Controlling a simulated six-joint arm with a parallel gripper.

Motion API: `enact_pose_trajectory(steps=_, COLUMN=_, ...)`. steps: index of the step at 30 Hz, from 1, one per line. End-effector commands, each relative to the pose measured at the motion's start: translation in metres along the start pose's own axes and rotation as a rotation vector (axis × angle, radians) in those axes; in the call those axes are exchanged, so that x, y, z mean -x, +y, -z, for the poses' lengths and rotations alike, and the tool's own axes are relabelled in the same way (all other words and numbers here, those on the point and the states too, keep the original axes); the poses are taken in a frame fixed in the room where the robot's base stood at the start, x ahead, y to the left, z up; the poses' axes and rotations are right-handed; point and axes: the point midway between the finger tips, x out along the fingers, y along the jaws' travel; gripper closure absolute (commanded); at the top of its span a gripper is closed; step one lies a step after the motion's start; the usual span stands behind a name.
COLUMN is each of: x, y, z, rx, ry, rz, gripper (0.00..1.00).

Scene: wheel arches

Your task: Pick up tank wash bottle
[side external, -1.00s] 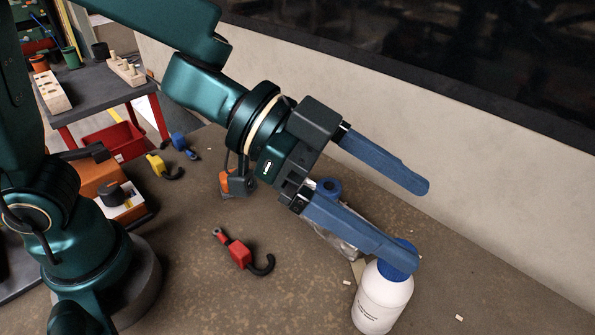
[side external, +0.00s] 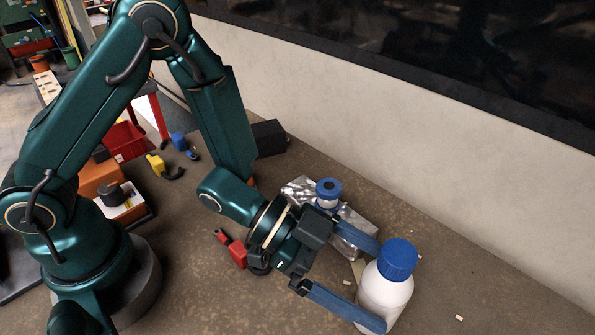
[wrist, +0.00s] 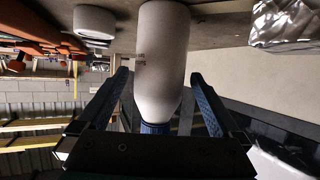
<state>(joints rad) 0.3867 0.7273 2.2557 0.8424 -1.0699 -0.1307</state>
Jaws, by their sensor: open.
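A white bottle with a blue cap (side external: 385,290) stands upright on the floor at the lower right of the side view; the writing on its label is too small to read. My gripper (side external: 379,285) is open, low down, with its two blue fingers pointing at the bottle. One finger reaches behind the bottle's left side, and the other crosses low at its near side. In the upside-down wrist view, the white bottle (wrist: 161,55) stands between the spread fingers of my gripper (wrist: 160,76). I cannot tell whether either finger touches it.
A white round object (wrist: 95,22) shows in the wrist view. The floor to the right is mostly clear.

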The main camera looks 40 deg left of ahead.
Motion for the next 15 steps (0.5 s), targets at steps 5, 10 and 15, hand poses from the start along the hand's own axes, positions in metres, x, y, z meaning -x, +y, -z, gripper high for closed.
enact_pose_trajectory(steps=5, x=-0.021, y=0.002, z=0.0, rx=-0.003, ry=0.0, rz=-0.005, gripper=0.0)
enact_pose_trajectory(steps=10, x=-0.039, y=0.001, z=0.0, rx=-0.002, ry=-0.001, rz=-0.003, gripper=0.0)
enact_pose_trajectory(steps=15, x=-0.046, y=0.001, z=0.0, rx=-0.001, ry=-0.002, rz=-0.001, gripper=0.0)
